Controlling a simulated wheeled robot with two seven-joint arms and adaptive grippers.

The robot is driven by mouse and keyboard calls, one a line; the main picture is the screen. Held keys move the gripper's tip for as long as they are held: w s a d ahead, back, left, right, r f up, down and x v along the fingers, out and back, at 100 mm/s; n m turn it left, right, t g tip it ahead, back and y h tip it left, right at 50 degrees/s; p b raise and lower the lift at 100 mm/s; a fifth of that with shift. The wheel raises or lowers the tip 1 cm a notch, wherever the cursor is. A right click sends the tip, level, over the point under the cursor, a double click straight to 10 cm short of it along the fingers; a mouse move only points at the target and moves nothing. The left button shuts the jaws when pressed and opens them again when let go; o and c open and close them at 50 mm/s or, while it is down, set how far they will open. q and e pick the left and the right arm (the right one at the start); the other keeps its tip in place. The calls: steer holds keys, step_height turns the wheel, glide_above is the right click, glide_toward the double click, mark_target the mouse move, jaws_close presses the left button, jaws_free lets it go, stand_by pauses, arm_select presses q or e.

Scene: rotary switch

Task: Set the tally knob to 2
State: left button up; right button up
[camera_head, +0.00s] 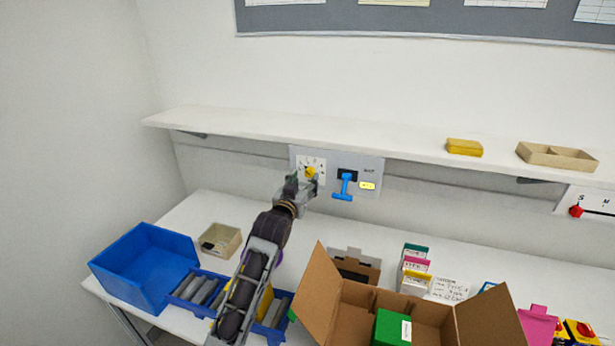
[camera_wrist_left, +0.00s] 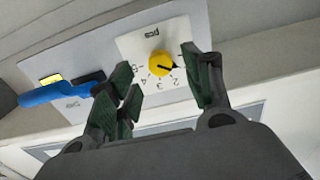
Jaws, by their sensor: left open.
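The tally knob (camera_head: 310,172) is a small yellow knob on a white dial plate, fixed to a grey panel (camera_head: 368,164) under the shelf. In the left wrist view the knob (camera_wrist_left: 159,64) has a dark pointer mark aimed right and slightly down. Digits 2 to 5 show around its lower side; a finger may hide part of the scale, so I cannot tell the exact setting. My left gripper (camera_head: 301,187) is open in front of the dial. In the wrist view its fingers (camera_wrist_left: 160,80) stand apart on either side of the knob, seemingly not touching it.
A blue lever (camera_head: 344,186) sits right of the dial on the same panel. The shelf (camera_head: 350,143) juts out just above. Below, the table holds a blue bin (camera_head: 140,268), a small beige box (camera_head: 221,240) and an open cardboard box (camera_head: 318,286). A red knob (camera_head: 577,211) is far right.

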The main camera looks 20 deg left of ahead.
mark_target(309, 174)
arm_select(q)
steer(key=shift+w+d, duration=0.1)
steer(key=shift+w, duration=1.65)
arm_select(e)
steer(key=shift+d+r, duration=0.25)
steer(key=shift+d, duration=0.15)
arm_select(q)
steer(key=c, duration=1)
arm_select(e)
steer(key=shift+a, duration=0.3)
arm_select(q)
steer(key=shift+p, duration=0.35)
arm_select(e)
steer(key=shift+r, duration=0.15)
